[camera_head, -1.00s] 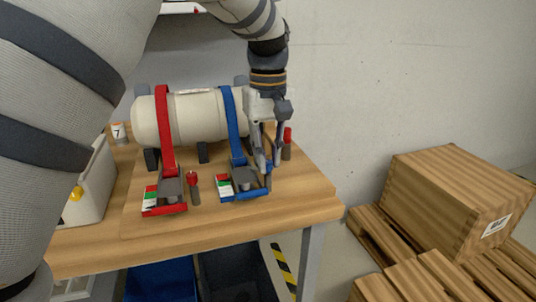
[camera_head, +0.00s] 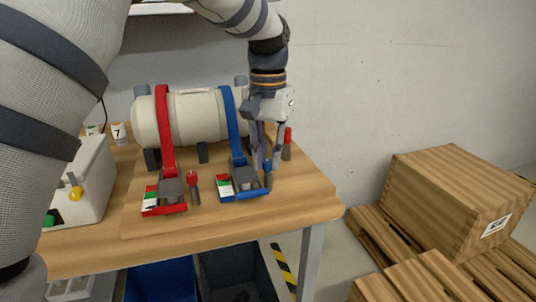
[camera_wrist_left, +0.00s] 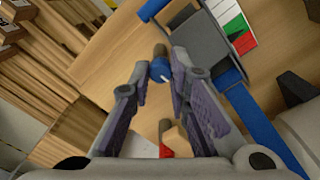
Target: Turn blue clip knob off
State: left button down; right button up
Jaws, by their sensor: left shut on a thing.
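The blue clip (camera_head: 240,187) stands on the wooden table, with a blue strap (camera_head: 234,125) running up over a cream cylinder (camera_head: 190,117). Its knob (camera_head: 267,166) has a blue top on a grey post, just right of the clip. My left gripper (camera_head: 266,158) points down over the knob from above. In the left wrist view the blue knob top (camera_wrist_left: 160,69) is between the fingertips of the left gripper (camera_wrist_left: 157,73), which is shut on it. A white mark shows on the knob top. My right gripper is in neither view.
A red clip (camera_head: 165,196) and red knob (camera_head: 193,180) stand to the left. Another red-topped post (camera_head: 287,138) is close behind the gripper. A white box with a yellow knob (camera_head: 75,192) is at the table's left. The table's front right is clear.

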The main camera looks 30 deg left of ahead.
aim_at(268, 161)
pick_arm(q)
jog(key=shift+m, duration=0.3)
dwell(0.4)
jog(key=c, duration=1.5)
grip_release()
notch_tip(268, 161, up, 12)
